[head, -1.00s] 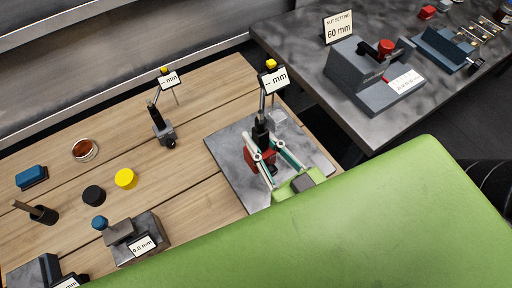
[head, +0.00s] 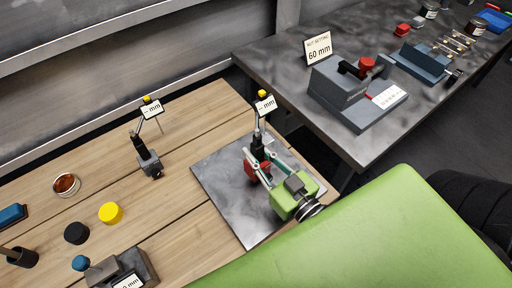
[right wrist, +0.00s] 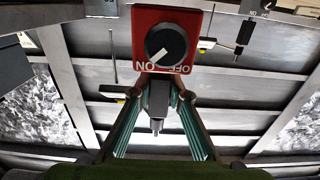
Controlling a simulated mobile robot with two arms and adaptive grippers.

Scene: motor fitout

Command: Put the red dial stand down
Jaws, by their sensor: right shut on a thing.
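The red dial stand has a red base (head: 251,171), a black post and a "-- mm" display (head: 265,105) with a yellow top. My right gripper (head: 258,158) is shut on it, with its fingers either side of the post. The stand is upright over the grey slab (head: 216,188) on the wooden bench; I cannot tell whether its base touches the slab. In the right wrist view, the red base (right wrist: 143,21) with its black knob shows above the fingertips, and the dark post (right wrist: 158,98) is between the fingers. My left gripper is not in view.
A second, grey dial stand (head: 149,163) stands left of the slab. Yellow (head: 110,213) and black (head: 76,233) discs, a copper-coloured dish (head: 66,185) and a block gauge (head: 128,270) are further left. A dark table (head: 290,58) with a "60 mm" fixture (head: 356,98) is at the right.

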